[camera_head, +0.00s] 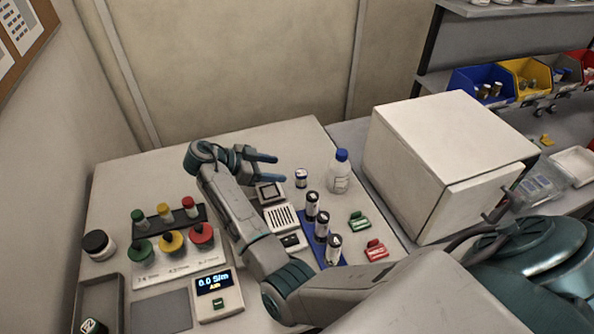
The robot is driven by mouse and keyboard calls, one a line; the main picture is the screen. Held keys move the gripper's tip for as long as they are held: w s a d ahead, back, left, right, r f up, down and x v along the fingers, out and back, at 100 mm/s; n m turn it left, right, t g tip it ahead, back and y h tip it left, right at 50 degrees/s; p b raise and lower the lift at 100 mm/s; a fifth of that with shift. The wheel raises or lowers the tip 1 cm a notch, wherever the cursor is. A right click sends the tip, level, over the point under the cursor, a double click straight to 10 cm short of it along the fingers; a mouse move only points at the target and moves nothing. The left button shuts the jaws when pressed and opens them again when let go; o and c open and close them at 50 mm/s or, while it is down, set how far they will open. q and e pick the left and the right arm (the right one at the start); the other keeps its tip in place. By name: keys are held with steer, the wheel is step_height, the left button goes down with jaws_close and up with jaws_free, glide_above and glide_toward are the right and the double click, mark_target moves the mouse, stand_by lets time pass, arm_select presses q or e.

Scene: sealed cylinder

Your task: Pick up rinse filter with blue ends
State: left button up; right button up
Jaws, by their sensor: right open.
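A small upright cylinder (301,178), pale with dark bluish ends, stands alone on the table, just right of my right gripper. Three taller dark cylinders with pale bands, the back one (311,206), the middle one (321,227) and the front one (333,250), stand in a row on a blue mat (306,234). Their end colours are too small to tell surely. My right gripper (279,168) is open and empty, its two fingers pointing right toward the small cylinder, apart from it. My left gripper is out of view.
A blue-capped bottle (339,173) stands right of the small cylinder. A large white box (445,160) is farther right. Green (359,221) and red (376,250) small items lie near the mat. Coloured knobs and a lit display (214,283) are at left. The back table is clear.

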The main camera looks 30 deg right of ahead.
mark_target(298, 174)
steer(key=x, duration=0.4)
steer(key=shift+s, duration=0.25)
steer(key=shift+d+f, duration=0.4)
steer(key=shift+d, duration=0.2)
steer(key=shift+f+b+x, duration=0.2)
steer(key=shift+b+x, duration=0.25)
steer(key=shift+x, duration=1.9)
steer(key=shift+w+a, duration=0.1)
steer(key=shift+a, duration=0.1)
steer(key=c, duration=1.1)
